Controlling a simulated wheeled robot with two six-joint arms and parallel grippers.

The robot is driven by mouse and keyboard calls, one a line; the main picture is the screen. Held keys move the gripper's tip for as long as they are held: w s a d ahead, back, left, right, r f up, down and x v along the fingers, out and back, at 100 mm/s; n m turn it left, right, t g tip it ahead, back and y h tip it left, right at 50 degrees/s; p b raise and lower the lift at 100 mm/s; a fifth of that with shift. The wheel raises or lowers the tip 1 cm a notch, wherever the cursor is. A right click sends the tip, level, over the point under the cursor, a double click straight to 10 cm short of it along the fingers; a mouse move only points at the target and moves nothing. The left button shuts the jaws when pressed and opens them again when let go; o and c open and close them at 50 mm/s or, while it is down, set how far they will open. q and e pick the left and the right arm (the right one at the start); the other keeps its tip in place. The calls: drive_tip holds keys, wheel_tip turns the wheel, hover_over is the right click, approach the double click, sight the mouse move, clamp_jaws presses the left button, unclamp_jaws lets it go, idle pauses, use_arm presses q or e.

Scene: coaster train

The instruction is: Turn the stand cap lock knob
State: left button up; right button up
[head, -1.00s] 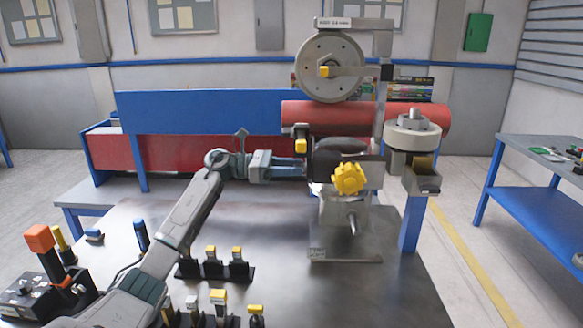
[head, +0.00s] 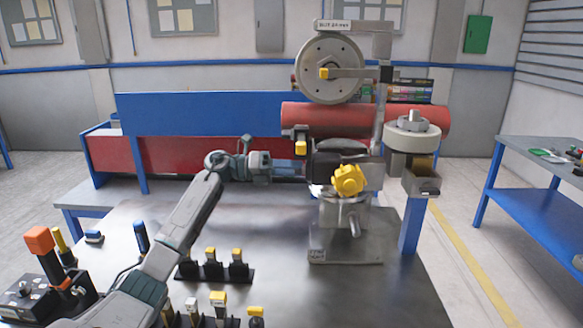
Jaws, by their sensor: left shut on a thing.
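The stand (head: 345,245) is a grey metal piece on a base plate on the steel table. Its head carries a dark block and a yellow lobed knob (head: 348,180) facing me. My left gripper (head: 303,168) reaches in from the left, level with the head, and its fingers end at the head's left side. It is shut on what looks like the stand cap lock knob, which the fingers and the dark block mostly hide. The yellow lobed knob is to the right of the fingers, apart from them. My right gripper is not in view.
A large grey wheel (head: 329,68) and a red cylinder (head: 430,117) are behind the stand. A round grey unit (head: 412,137) stands to its right. Several yellow-topped levers (head: 212,262) stand below my left arm. The table's right front is clear.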

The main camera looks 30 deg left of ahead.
use_arm(q)
drive_tip(key=n+p, duration=0.4)
drive_tip(key=n, duration=0.5)
drive_tip(key=shift+p, duration=0.3)
idle(0.4)
drive_tip(key=o, duration=1)
drive_tip(key=shift+w+a, duration=0.1)
